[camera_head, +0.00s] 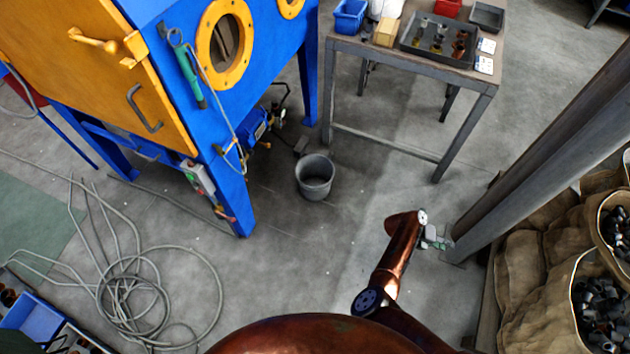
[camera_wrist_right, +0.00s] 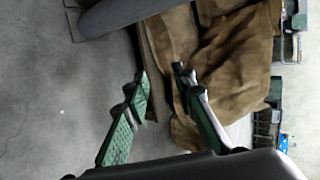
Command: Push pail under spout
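A grey pail (camera_head: 315,180) stands upright on the concrete floor, just right of the blue and orange blasting cabinet (camera_head: 283,55). Its opening faces up and it looks empty. A blue fitting with small pipes (camera_head: 256,124) sits under the cabinet, left of and behind the pail; I cannot tell for sure which part is the spout. My right gripper (camera_head: 442,238) is out to the right of the pail, well apart from it, near a steel post. In the right wrist view its green-padded fingers (camera_wrist_right: 162,78) are spread with nothing between them. My left gripper is not in view.
A metal table (camera_head: 410,66) with trays and bins stands behind the pail. A slanted steel post (camera_head: 530,160) and brown sacks (camera_head: 535,265) of dark parts are on the right. A coiled hose (camera_head: 135,285) lies at left. Floor between pail and right gripper is clear.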

